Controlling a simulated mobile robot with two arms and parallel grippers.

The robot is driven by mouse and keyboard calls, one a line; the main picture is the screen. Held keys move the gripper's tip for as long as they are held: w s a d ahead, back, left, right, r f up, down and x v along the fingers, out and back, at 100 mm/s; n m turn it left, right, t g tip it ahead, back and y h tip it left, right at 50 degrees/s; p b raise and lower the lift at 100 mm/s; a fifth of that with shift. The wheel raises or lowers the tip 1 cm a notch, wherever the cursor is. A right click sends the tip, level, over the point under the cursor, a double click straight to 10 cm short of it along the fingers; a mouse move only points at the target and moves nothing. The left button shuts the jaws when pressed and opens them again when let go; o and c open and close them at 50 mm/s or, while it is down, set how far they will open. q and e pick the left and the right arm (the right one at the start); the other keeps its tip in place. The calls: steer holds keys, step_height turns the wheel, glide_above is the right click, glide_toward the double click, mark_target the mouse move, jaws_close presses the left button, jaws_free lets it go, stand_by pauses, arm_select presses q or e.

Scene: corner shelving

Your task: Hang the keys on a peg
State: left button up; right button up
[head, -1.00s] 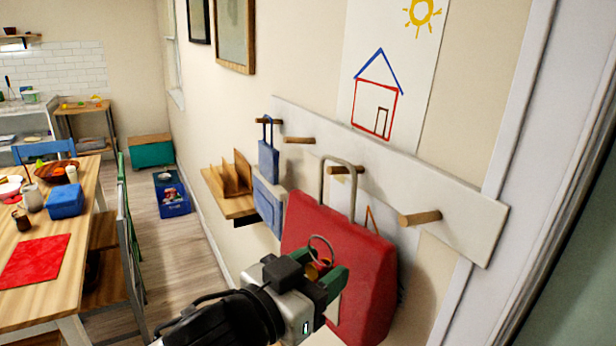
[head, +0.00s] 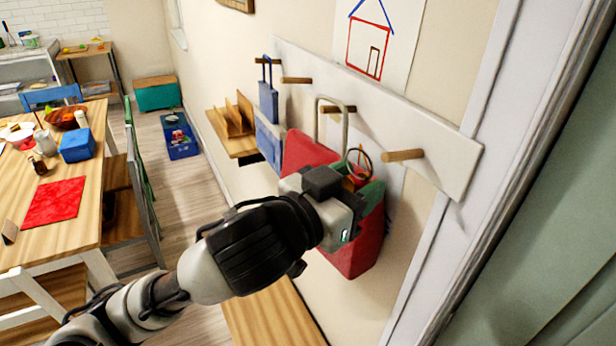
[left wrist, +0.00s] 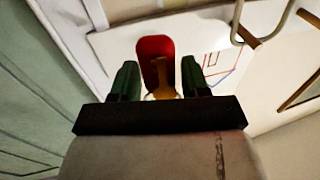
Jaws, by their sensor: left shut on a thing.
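The keys, a dark ring (head: 359,158) with an orange-red piece below it, are held upright in my left gripper (head: 360,184). In the left wrist view a red tag (left wrist: 154,50) and a brass-coloured piece (left wrist: 163,91) show between the green fingers of the gripper (left wrist: 160,76). The ring is left of the bare right-end peg (head: 403,155), about level with it and apart from it in the picture; the depth gap is unclear. Another bare peg (head: 296,80) is farther left on the white board (head: 440,164). My right gripper is not in view.
A red bag (head: 306,150) hangs by its grey handle from a peg (head: 338,108), partly behind my gripper. A small blue bag (head: 268,101) hangs at the far-left peg. A wooden bench (head: 272,312) is below. A door frame (head: 490,130) borders the board at right.

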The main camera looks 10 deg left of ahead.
mark_target(410, 166)
arm_select(q)
steer(key=shift+w+d+f, duration=0.1)
steer(key=shift+w+d, duration=0.15)
steer(key=shift+w, duration=0.05)
steer(key=shift+w+d+f, duration=0.15)
steer(key=shift+w+d, duration=0.1)
steer(key=shift+w, duration=0.3)
steer(key=shift+w+d+f, duration=0.15)
steer(key=shift+w+d, duration=0.1)
steer(key=shift+w, duration=0.3)
steer(key=shift+w+d+b, duration=0.25)
steer(key=shift+b, duration=0.05)
steer(key=shift+c, duration=0.4)
steer(key=shift+w+d+r, duration=0.1)
steer(key=shift+d, duration=1.15)
steer(key=shift+w+d+b, duration=0.2)
steer(key=shift+w+b, duration=0.1)
steer(key=shift+w, duration=0.1)
steer(key=shift+w+d+f, duration=0.1)
steer(key=shift+w+f, duration=0.2)
steer(key=shift+w, duration=0.1)
steer(key=shift+s+d, duration=0.1)
steer(key=shift+d, duration=0.35)
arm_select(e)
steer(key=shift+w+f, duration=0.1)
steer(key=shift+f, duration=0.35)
